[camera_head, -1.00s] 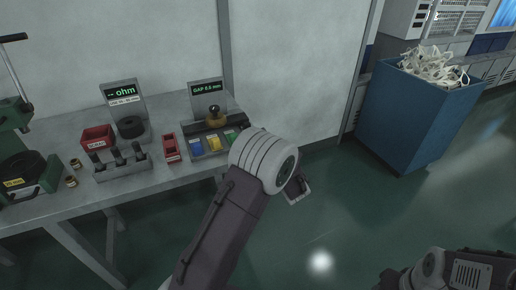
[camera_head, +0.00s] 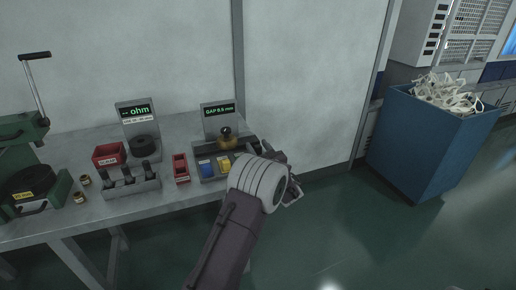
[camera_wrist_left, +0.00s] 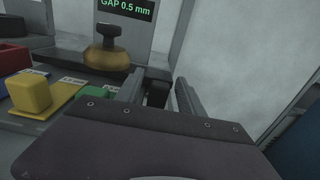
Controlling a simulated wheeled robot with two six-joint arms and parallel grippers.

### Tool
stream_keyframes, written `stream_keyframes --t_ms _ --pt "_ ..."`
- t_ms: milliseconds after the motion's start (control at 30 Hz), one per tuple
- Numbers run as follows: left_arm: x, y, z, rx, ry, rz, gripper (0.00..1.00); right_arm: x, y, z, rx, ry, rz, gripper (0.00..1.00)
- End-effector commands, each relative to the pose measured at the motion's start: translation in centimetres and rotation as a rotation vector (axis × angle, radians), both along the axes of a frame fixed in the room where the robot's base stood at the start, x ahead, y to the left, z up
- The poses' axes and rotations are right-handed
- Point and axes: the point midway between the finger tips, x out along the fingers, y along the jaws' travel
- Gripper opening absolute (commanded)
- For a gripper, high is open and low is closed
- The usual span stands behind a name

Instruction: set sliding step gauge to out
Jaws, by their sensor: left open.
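The step gauge stands at the right end of the bench, with a display (camera_head: 218,110) reading a gap in mm; the left wrist view shows "GAP 0.5 mm" on it (camera_wrist_left: 126,8). A brass knob with a dark top (camera_head: 226,138) sits on its dark rail; it also shows in the left wrist view (camera_wrist_left: 106,58). My left gripper (camera_head: 284,172) is open at the gauge's right end. Its fingers (camera_wrist_left: 158,92) point toward the rail's dark end, right of the knob. Contact cannot be told.
A red tray (camera_head: 181,168), a peg rack (camera_head: 130,180), an ohm meter (camera_head: 137,118), a red bin (camera_head: 108,154) and a green press (camera_head: 30,185) stand left on the bench. A blue bin (camera_head: 425,145) stands right. Floor between is clear.

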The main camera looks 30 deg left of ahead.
Motion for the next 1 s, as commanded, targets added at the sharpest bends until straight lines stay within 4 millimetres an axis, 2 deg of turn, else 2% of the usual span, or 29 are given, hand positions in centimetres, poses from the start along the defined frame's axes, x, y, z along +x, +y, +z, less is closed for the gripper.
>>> stream_keyframes --t_ms 33,200,1000 --pt "-0.01 -0.02 0.0 0.0 0.0 0.0 0.45 0.0 0.0 0.01 0.0 0.0 0.0 0.57" --pt "-0.02 -0.04 0.0 0.0 0.0 0.0 0.0 0.0 0.0 0.0 0.0 0.0 0.0 0.57" --pt "-0.03 -0.05 -0.04 -0.001 0.001 0.0 0.0 0.0 0.0 0.0 0.0 0.0 0.0 0.57"
